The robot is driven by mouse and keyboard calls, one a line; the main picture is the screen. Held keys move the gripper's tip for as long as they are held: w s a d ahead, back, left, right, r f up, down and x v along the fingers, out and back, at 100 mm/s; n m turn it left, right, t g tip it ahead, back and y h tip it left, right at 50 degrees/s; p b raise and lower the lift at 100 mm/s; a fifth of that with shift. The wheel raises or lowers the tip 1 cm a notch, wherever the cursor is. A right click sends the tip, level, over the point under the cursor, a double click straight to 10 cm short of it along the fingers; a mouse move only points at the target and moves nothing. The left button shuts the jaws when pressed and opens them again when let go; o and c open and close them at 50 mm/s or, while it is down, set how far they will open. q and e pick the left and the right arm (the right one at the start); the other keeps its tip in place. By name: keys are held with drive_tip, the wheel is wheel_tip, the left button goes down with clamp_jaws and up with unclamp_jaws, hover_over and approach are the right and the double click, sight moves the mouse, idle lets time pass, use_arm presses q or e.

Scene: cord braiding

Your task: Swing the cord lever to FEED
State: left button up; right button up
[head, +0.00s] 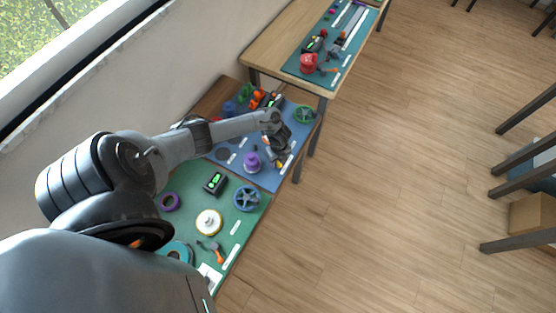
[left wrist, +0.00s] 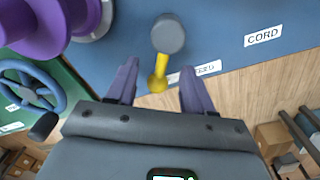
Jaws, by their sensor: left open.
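The cord lever (left wrist: 160,62) shows in the left wrist view, with a grey round pivot cap and a yellow arm ending in a yellow knob. It is on the blue board, near its edge, and its knob end points down in the picture. A white label (left wrist: 208,68) lies beside the lever; its text is partly hidden by a finger. A second white label reads CORD (left wrist: 263,36). My left gripper (left wrist: 158,66) is open, its two fingers on either side of the lever's yellow arm. In the head view my left gripper (head: 281,158) is over the blue board's right edge. My right gripper is not in view.
A purple spool (head: 252,162) stands on the blue board (head: 268,180), left of my gripper. A blue handwheel (head: 247,198) is on the green board nearer me. Open wooden floor (head: 400,190) lies to the right.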

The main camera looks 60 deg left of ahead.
use_arm(q)
clamp_jaws()
drive_tip(key=shift+w+n, duration=0.15)
drive_tip(key=shift+n, duration=0.25)
drive_tip(key=shift+w+r+n+p, duration=0.1)
drive_tip(key=shift+w+n+p, duration=0.25)
drive_tip(key=shift+n, duration=0.55)
drive_tip(key=n, duration=0.2)
drive_tip(key=w+n, duration=0.1)
drive_tip(key=shift+a+n+p, duration=0.3)
drive_tip(key=shift+p, duration=0.05)
drive_tip(key=n, duration=0.2)
drive_tip(key=w+a+n, duration=0.1)
drive_tip(key=n, duration=0.1)
drive_tip(key=shift+w, duration=0.1)
drive_tip(key=shift+w+a+n+p, duration=0.2)
drive_tip(key=shift+a+n+p, duration=0.2)
drive_tip(key=shift+n, duration=0.9)
unclamp_jaws()
drive_tip(key=shift+a, duration=0.1)
